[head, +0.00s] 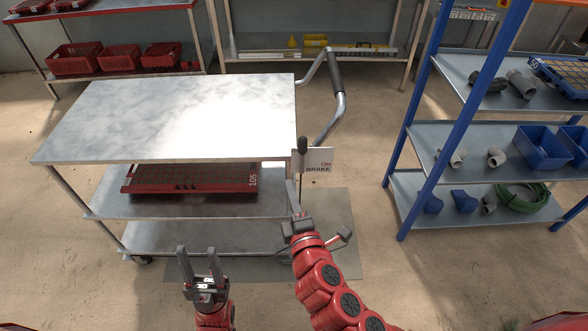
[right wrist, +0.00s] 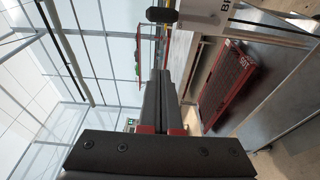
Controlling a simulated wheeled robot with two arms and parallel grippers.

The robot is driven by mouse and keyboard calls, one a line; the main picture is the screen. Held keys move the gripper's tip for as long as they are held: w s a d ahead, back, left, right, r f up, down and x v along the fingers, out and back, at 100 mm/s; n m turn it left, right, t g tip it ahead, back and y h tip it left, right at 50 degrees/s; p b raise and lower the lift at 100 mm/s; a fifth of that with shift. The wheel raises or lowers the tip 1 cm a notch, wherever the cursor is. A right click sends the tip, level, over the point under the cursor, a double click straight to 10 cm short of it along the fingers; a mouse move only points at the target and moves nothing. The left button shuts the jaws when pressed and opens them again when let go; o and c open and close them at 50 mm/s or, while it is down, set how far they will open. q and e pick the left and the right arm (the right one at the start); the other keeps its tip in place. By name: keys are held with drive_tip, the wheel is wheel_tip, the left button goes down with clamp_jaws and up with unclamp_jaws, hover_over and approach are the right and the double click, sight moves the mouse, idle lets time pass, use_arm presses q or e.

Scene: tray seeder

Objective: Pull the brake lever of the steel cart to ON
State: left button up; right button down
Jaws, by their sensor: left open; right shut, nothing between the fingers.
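The steel cart (head: 180,110) stands at the left of the head view with its shiny top facing me. Its brake lever (head: 302,146), a thin rod with a black knob, stands near the front right corner beside the white ON BRAKE sign (head: 319,160). In the right wrist view the knob (right wrist: 162,15) shows at the top, beyond the fingertips. My right gripper (head: 292,186) is shut and empty, its fingers pointing up just below the knob in the head view; I see no clear contact. My left gripper (head: 196,252) is open and empty in front of the cart.
A red tray (head: 190,178) marked 105 lies on the cart's middle shelf. The cart's bent push handle (head: 341,105) is at its right. A blue-posted shelf rack (head: 455,130) with pipe fittings and blue bins stands at the right. Bare floor lies between them.

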sight(301, 156)
drive_tip(key=w+d+p, duration=0.1)
drive_tip(key=w+p, duration=0.1)
drive_tip(key=w, duration=0.9)
drive_tip(key=shift+d+p, duration=0.2)
drive_tip(key=shift+p, duration=0.15)
drive_tip(key=shift+d, duration=0.15)
drive_tip(key=shift+d+m+b, duration=0.25)
drive_tip(key=shift+m+b, duration=0.1)
drive_tip(key=shift+m, duration=0.05)
drive_tip(key=shift+d+m, duration=0.2)
drive_tip(key=shift+m, duration=0.1)
drive_tip(key=d+f+m+t+h+b, duration=0.2)
drive_tip(key=d+f+m+b, duration=0.3)
drive_tip(key=d+m+b, duration=0.4)
drive_tip(key=shift+d+m+t+h+b, duration=0.35)
drive_tip(key=shift+m+b, duration=0.25)
drive_tip(key=shift+m, duration=2.3)
